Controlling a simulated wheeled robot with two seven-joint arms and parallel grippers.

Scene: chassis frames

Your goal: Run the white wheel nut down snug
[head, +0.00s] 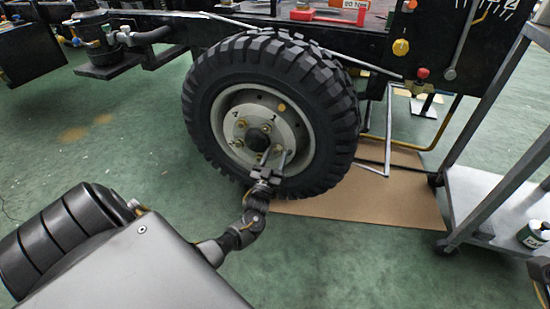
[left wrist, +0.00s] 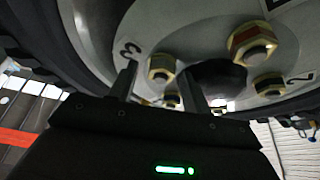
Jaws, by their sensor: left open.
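The wheel (head: 268,118) has a pale grey hub disc with numbers and several nuts around its centre. In the left wrist view a pale nut (left wrist: 162,68) on a brass-coloured base sits by the number 3. It appears between the two finger lines, beyond the tips. I cannot tell for sure that it is the white wheel nut. Another nut (left wrist: 250,42) has a reddish collar, and one more (left wrist: 268,83) sits by the number 2. My left gripper (head: 270,165) is open at the lower part of the hub; it also shows in the left wrist view (left wrist: 158,82). Contact cannot be told.
The black chassis frame (head: 370,45) runs above the wheel. A brown mat (head: 390,208) lies under it. A grey metal cart (head: 490,195) with a can (head: 533,234) stands at the right.

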